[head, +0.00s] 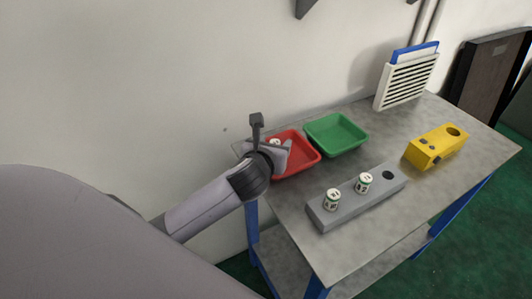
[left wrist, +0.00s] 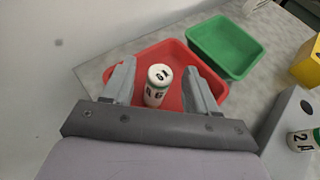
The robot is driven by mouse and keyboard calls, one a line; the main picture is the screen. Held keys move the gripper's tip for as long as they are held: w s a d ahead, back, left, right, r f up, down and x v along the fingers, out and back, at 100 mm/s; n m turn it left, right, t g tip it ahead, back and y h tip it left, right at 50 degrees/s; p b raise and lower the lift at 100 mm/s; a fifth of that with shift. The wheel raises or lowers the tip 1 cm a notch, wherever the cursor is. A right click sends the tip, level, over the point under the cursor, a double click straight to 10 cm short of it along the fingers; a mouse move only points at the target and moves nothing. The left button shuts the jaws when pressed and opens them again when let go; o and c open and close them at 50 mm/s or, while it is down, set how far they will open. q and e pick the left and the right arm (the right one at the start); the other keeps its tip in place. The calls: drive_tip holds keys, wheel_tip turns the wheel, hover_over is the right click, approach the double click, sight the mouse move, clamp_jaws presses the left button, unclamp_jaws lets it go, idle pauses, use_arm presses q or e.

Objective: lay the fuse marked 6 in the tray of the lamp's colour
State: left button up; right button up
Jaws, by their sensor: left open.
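A white fuse (left wrist: 157,85) with dark marks, one looking like a 6, is upright in the red tray (left wrist: 110,68). My left gripper (left wrist: 164,88) is open, its fingers apart on either side of this fuse. In the head view my left gripper (head: 278,150) is over the red tray (head: 308,158), hiding most of the fuse. The green tray (head: 337,134) is empty. Two more fuses, a near one (head: 332,199) and a far one (head: 364,183), stand in the grey block (head: 347,205). No lit lamp can be made out. My right gripper is out of view.
The grey block has an empty dark hole at its far end. A yellow box (head: 436,147) with a round dark opening stands at the right of the table (head: 440,187). A white vented panel (head: 407,81) stands at the back. The wall is close behind the trays.

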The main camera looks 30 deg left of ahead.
use_arm(q)
drive_tip(key=p+v, duration=0.1)
drive_tip(key=v, duration=1)
drive_tip(key=s+f+n+g+h, duration=0.2)
drive_tip(key=s+f+n+g, duration=0.35)
drive_tip(key=s+n, duration=0.7)
drive_tip(key=s+f+n+g+h, duration=0.2)
drive_tip(key=s+f+n+g, duration=0.35)
drive_tip(key=n, duration=1.25)
drive_tip(key=w+d+f+t, duration=0.2)
drive_tip(key=f+t, duration=0.2)
drive_tip(key=f, duration=0.1)
drive_tip(key=w+d+f+t+h, duration=0.1)
drive_tip(key=w+f+t, duration=0.1)
drive_tip(key=f+t, duration=0.2)
drive_tip(key=shift+w+d+f+h, duration=0.3)
drive_tip(key=shift+d+f, duration=0.05)
drive_tip(key=shift+f, duration=0.25)
